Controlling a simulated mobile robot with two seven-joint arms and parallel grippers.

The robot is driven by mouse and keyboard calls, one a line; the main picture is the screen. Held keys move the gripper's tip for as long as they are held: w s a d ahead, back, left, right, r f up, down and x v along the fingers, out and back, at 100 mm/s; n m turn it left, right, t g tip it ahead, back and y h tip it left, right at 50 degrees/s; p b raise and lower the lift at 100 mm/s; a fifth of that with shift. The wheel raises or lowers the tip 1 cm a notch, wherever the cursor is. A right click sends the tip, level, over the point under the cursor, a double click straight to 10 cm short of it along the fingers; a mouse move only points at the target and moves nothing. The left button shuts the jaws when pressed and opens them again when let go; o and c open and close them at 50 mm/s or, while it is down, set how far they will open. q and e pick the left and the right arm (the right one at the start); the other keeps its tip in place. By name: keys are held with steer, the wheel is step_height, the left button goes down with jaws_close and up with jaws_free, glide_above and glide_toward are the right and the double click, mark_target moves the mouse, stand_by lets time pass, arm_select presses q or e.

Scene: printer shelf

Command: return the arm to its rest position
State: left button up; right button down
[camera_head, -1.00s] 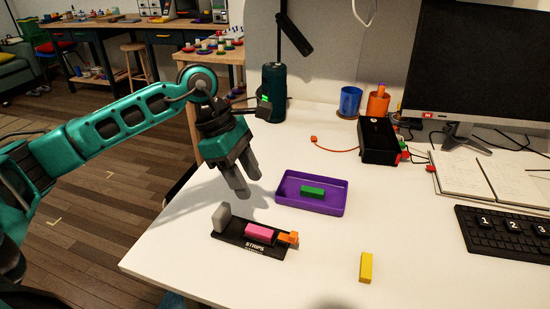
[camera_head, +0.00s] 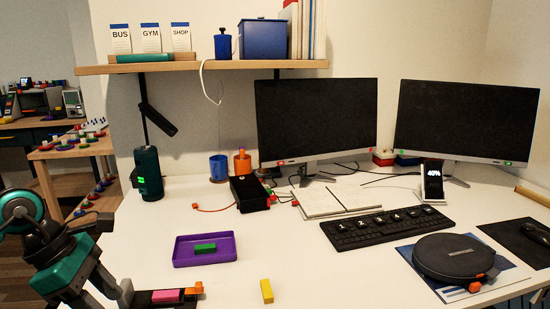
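My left arm comes in at the lower left, and its gripper (camera_head: 98,292) points down over the front left of the desk. Its two grey fingers look apart, with nothing seen between them, though the lower ends are close to the picture's bottom edge. Beside it, to the right, is a black strip holder (camera_head: 178,305) with a grey upright block (camera_head: 126,291), a pink block (camera_head: 166,296) and an orange piece (camera_head: 194,290). The holder is partly cut off by the frame. My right gripper is not in view.
A purple tray (camera_head: 233,253) holds a green block (camera_head: 205,248). A yellow block (camera_head: 267,291) lies on the white desk. A black box (camera_head: 248,193), notebook (camera_head: 336,200), keyboard (camera_head: 378,228) and round case (camera_head: 453,257) sit further right. A shelf (camera_head: 205,67) hangs above.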

arm_select(q)
steer(key=s+d+r+n+t+h+p, duration=0.1)
steer(key=d+r+n+t+h+p, duration=0.1)
steer(key=d+n+h, duration=0.6)
steer(key=s+d+r+n+t+h+p, duration=0.1)
steer(key=d+r+n+t+h, duration=0.3)
steer(key=d, duration=0.7)
steer(key=w+a+f+n+t+y+p, duration=0.1)
steer(key=a+f+n+t+y+p, duration=0.3)
steer(key=n, duration=0.9)
steer(key=w+a+f+n+t+y+b, duration=0.1)
steer(key=f+n+t+y, duration=0.45)
steer(key=n, duration=0.75)
steer(key=s+a+f+n+g+y+p, duration=0.1)
steer(key=s+f+n+g+y, duration=0.4)
steer(key=s+f+n, duration=0.5)
step_height(320, 180, down, 4)
steer(key=shift+s+a+f+n+g, duration=0.2)
steer(key=shift+s+a+n+g, duration=0.2)
steer(key=shift+s+a, duration=0.2)
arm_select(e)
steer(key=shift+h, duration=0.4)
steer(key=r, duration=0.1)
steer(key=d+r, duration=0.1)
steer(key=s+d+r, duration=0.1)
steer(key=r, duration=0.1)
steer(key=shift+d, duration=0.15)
